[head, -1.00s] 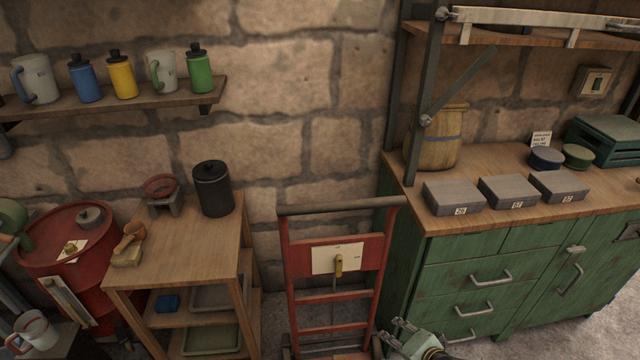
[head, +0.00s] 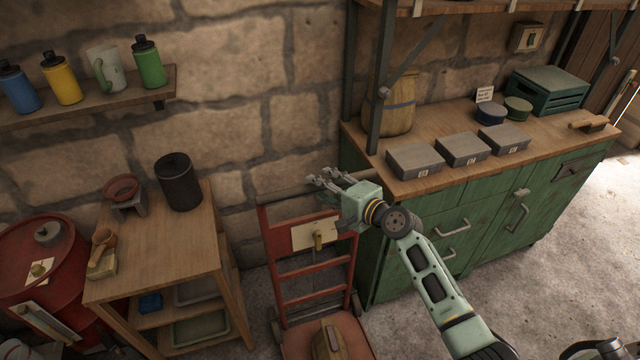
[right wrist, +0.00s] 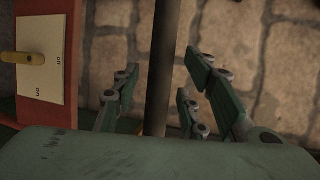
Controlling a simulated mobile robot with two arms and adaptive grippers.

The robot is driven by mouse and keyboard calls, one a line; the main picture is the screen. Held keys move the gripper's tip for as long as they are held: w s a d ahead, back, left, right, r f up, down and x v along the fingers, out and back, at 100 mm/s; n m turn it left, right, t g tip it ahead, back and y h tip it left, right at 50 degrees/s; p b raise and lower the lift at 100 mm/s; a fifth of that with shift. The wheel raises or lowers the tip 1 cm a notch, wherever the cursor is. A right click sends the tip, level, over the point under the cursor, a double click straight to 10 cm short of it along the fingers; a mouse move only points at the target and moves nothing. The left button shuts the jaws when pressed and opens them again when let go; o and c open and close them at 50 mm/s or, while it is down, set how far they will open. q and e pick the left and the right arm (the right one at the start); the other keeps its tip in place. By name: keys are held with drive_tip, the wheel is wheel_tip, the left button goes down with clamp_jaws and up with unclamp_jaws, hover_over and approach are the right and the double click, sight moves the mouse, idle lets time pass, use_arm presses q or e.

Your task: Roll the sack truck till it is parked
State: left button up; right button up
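The red sack truck (head: 275,240) stands upright between the wooden table and the green cabinet. Its grey handle bar (head: 285,194) runs across the top, partly hidden by my right gripper. A pale card with a yellow lever (head: 318,240) is on its upper panel; it also shows in the right wrist view (right wrist: 40,65). A brown object (head: 326,340) rests low on the truck. My right gripper (head: 328,180) is at the handle bar. In the right wrist view the dark bar (right wrist: 163,60) passes between its spread fingers, with gaps visible. My left gripper is out of view.
The green cabinet (head: 395,240) stands close on the truck's right, with grey boxes on top. The wooden table (head: 140,245) and red drum (head: 45,250) stand to the left. A stone wall is behind. Open floor (head: 560,260) lies to the right.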

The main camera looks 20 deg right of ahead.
drive_tip(key=shift+x, duration=0.85)
clamp_jaws()
